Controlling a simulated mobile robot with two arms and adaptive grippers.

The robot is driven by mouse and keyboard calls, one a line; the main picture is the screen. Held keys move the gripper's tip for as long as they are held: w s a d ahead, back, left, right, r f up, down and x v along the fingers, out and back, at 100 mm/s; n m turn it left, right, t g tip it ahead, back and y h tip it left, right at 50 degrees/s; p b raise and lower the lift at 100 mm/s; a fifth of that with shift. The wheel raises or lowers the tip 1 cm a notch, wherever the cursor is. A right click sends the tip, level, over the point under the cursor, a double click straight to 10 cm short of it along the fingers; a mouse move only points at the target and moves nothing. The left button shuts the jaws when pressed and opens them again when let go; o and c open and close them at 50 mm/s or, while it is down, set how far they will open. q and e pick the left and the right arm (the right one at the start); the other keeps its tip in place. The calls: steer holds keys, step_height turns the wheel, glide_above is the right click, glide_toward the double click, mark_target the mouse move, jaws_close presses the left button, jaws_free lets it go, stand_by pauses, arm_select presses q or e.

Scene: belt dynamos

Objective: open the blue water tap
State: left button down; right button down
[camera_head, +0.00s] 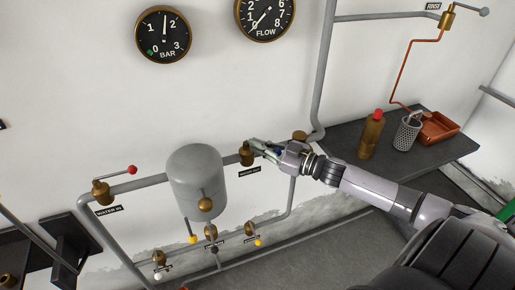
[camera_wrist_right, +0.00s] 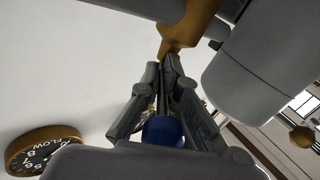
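The blue tap has a brass body (camera_head: 246,155) on the grey pipe right of the tank, above a small black label. Its brass body also shows in the right wrist view (camera_wrist_right: 190,28). Its blue ball knob (camera_wrist_right: 163,131) sits between the fingers of my right gripper (camera_wrist_right: 166,68), near the palm. The fingers close in on both sides of the thin grey lever, with their tips by the brass stem. In the head view my right gripper (camera_head: 260,146) reaches the tap from the right and hides most of the lever. My left gripper is not in view.
A grey tank (camera_head: 196,180) stands left of the tap. A red-knobbed tap (camera_head: 102,192) is further left, and several small taps are below. A dark bench (camera_head: 345,147) at right holds a brass bottle (camera_head: 371,137), a perforated cup (camera_head: 407,133) and an orange-brown tray (camera_head: 440,130).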

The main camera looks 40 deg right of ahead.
steer(key=shift+f+n+g+y+b, duration=0.2)
steer(key=shift+n+g+y+b, duration=0.15)
steer(key=shift+y, duration=0.35)
steer(key=c, duration=2.3)
jaws_free()
steer(key=o, duration=0.5)
steer(key=shift+o, duration=0.2)
steer(key=v, duration=1.2)
steer(key=shift+d+r, duration=0.25)
steer(key=shift+d, duration=0.2)
